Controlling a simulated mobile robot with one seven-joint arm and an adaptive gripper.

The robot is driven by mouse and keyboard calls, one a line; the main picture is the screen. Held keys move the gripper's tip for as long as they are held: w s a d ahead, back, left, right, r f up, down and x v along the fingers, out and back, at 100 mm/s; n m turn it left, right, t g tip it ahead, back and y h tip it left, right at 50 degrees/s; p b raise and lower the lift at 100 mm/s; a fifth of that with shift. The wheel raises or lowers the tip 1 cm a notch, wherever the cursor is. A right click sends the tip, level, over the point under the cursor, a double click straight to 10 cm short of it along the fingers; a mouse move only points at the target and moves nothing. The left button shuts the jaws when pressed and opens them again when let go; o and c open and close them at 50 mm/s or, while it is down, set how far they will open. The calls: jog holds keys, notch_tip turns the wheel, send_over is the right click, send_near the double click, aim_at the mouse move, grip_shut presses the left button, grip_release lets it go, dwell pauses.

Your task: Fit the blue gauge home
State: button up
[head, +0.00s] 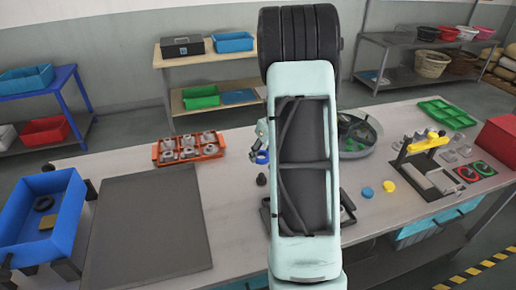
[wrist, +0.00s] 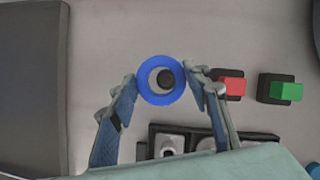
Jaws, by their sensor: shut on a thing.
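The blue gauge is a ring (wrist: 143,82) held between the fingertips of my gripper (wrist: 163,79) in the wrist view. My gripper is shut on its outer sides. A short dark peg (wrist: 165,78) shows through the ring's hole, a little right of its centre. In the head view the blue gauge (head: 262,156) shows just left of my arm. The dark peg (head: 261,179) stands on the bench below it in the picture, with a gap between them, so the ring appears held above the peg. My arm hides much of the gripper there.
A red block (wrist: 231,84) and a green block (wrist: 286,90) on dark bases lie right of the gripper. A black fixture (wrist: 262,138) is near the wrist view's bottom. An orange tray of metal parts (head: 160,152) and a grey mat (head: 150,225) lie left on the bench.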

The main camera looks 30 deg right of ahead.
aim_at(262, 174)
jog(key=shift+s+f, duration=0.15)
jog(key=shift+f, duration=0.3)
notch_tip(262, 174, down, 5)
jog(key=b, duration=0.4)
jog(key=shift+f+b, duration=0.15)
jog(key=shift+b, duration=0.2)
jog(key=shift+f+b, duration=0.8)
jog(key=shift+f, duration=1.05)
dwell(2.9)
jog(key=o, duration=1.5)
jog(key=shift+c, duration=0.2)
jog(key=v, duration=1.2)
